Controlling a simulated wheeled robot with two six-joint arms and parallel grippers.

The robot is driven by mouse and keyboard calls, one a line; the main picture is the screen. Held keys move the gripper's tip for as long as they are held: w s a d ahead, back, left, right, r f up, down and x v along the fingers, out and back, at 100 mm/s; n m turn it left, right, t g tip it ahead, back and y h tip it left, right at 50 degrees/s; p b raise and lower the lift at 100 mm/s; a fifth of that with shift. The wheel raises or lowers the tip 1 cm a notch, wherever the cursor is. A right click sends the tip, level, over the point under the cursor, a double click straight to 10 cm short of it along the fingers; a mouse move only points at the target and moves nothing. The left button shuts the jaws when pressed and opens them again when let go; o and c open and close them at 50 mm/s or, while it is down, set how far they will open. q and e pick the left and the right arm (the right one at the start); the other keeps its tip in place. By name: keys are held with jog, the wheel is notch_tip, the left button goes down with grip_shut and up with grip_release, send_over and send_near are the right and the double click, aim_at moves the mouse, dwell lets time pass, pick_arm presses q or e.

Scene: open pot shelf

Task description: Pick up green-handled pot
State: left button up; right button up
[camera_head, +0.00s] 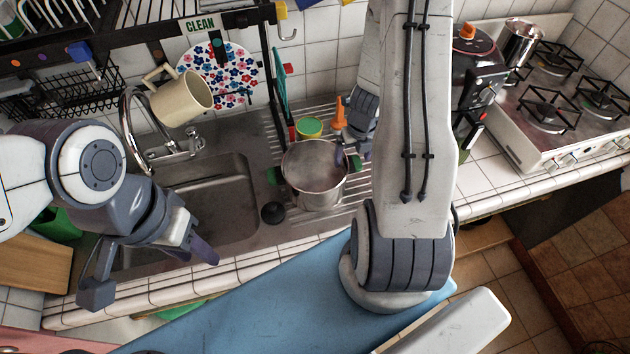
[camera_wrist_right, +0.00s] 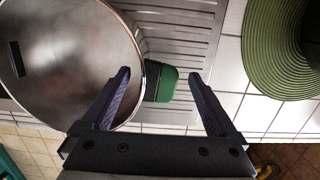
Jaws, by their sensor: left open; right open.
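The steel pot (camera_head: 316,195) with green handles stands on the metal drainboard right of the sink. Its left green handle (camera_head: 274,175) is clear. Its right green handle (camera_head: 356,163) is partly hidden by my right gripper (camera_head: 352,150). In the right wrist view, the pot (camera_wrist_right: 70,60) fills the upper left. The green handle (camera_wrist_right: 166,84) shows between the two spread fingers of my right gripper (camera_wrist_right: 163,85), one finger overlapping the pot's rim. I cannot tell how deep the handle sits between them. My left gripper (camera_head: 150,272) is open and empty in front of the sink.
A cream mug (camera_head: 181,98) hangs above the faucet (camera_head: 170,150). A green-rimmed can (camera_head: 309,127) and an orange-topped bottle (camera_head: 340,113) stand behind the pot. A black sink plug (camera_head: 273,212) lies at its front left. A dark pot (camera_head: 474,65) and stove (camera_head: 560,100) are at right.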

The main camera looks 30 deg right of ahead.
notch_tip(320, 180, down, 2)
jog(key=shift+w+f+b, duration=0.15)
jog(key=shift+f+b, duration=0.1)
jog(key=shift+b, duration=0.3)
pick_arm(q)
notch_tip(320, 180, down, 2)
pick_arm(e)
jog(key=shift+r, duration=0.1)
jog(key=shift+c, duration=0.3)
grip_shut()
pick_arm(q)
jog(key=shift+r, duration=0.15)
pick_arm(e)
jog(key=shift+r, duration=0.15)
